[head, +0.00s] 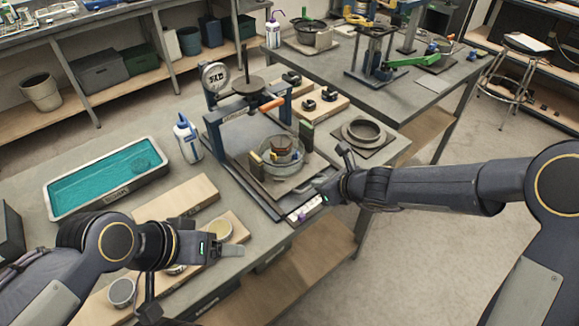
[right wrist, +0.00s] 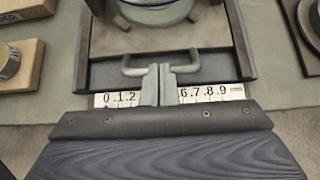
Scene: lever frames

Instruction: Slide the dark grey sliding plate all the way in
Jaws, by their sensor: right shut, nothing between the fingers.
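The dark grey sliding plate (head: 283,187) lies between the rails of the lever frame (head: 211,137), with a glass bowl (head: 270,163) on it. In the right wrist view the plate (right wrist: 107,42) has a U-shaped handle (right wrist: 133,70) on its front edge. My right gripper (right wrist: 160,84) is shut and empty, its fingertips at the middle of the handle; whether they touch it I cannot tell. In the head view my right gripper (head: 325,194) is at the frame's front. My left gripper (head: 228,251) is over the bench at the lower left, its finger opening unclear.
A numbered scale strip (right wrist: 210,92) runs along the frame's front edge, partly hidden by my fingers. A white bottle (head: 187,138) and a teal-filled tray (head: 108,178) stand left of the frame.

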